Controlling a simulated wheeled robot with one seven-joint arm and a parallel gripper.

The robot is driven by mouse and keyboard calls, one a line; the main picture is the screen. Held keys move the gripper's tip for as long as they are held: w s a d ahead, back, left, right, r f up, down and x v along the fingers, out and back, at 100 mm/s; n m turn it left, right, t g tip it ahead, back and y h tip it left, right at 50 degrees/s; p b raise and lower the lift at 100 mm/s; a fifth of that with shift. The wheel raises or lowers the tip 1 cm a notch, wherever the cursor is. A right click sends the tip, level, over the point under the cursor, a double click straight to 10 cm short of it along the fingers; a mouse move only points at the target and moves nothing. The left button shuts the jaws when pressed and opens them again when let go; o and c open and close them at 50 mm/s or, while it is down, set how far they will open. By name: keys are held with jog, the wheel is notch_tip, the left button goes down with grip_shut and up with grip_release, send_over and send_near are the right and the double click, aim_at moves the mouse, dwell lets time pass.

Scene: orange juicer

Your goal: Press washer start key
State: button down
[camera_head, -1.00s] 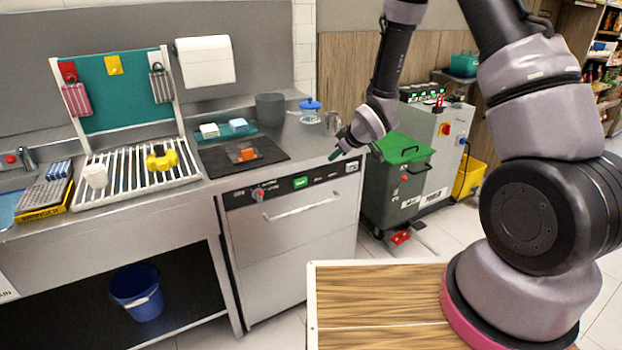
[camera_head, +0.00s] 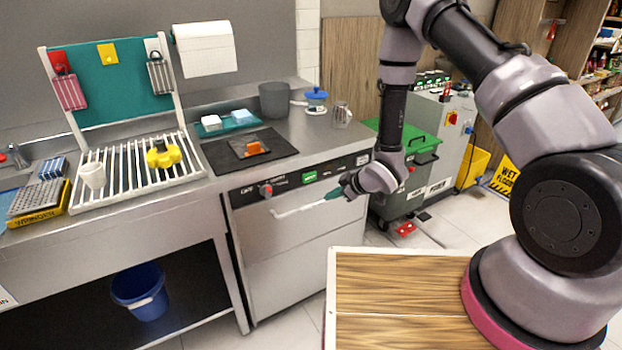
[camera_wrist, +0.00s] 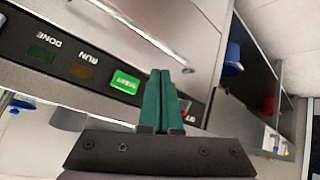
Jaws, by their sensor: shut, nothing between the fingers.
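The washer (camera_head: 290,245) is a steel under-counter machine with a dark control panel. Its lit green start key (camera_head: 309,177) sits mid-panel and also shows in the wrist view (camera_wrist: 125,82), just left of my fingertips. My gripper (camera_head: 328,196) has green fingers, shut and empty. In the head view it is in front of the panel, lower and to the right of the key, near the door handle (camera_head: 300,206). In the wrist view the fingertips (camera_wrist: 163,74) appear beside the key, not over it. I cannot tell the gap to the panel.
A wooden-topped surface (camera_head: 395,295) is in front. A green-lidded bin (camera_head: 405,190) stands right of the washer.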

aim_at(308, 181)
jog(key=w+a, duration=0.5)
jog(key=w, duration=0.2)
dwell(0.3)
jog(key=shift+w, duration=0.15)
dwell(1.8)
jog(key=shift+w+a, duration=0.15)
jog(key=shift+w, duration=0.15)
jog(key=shift+w+a, duration=0.35)
jog(key=shift+w, duration=0.05)
dwell(0.8)
jog(key=shift+s+d, duration=0.55)
jog(key=shift+s, duration=0.2)
jog(key=shift+s+d, duration=0.7)
jog(key=shift+s, duration=0.35)
jog(key=shift+s+d, duration=0.7)
jog(key=shift+s, duration=0.3)
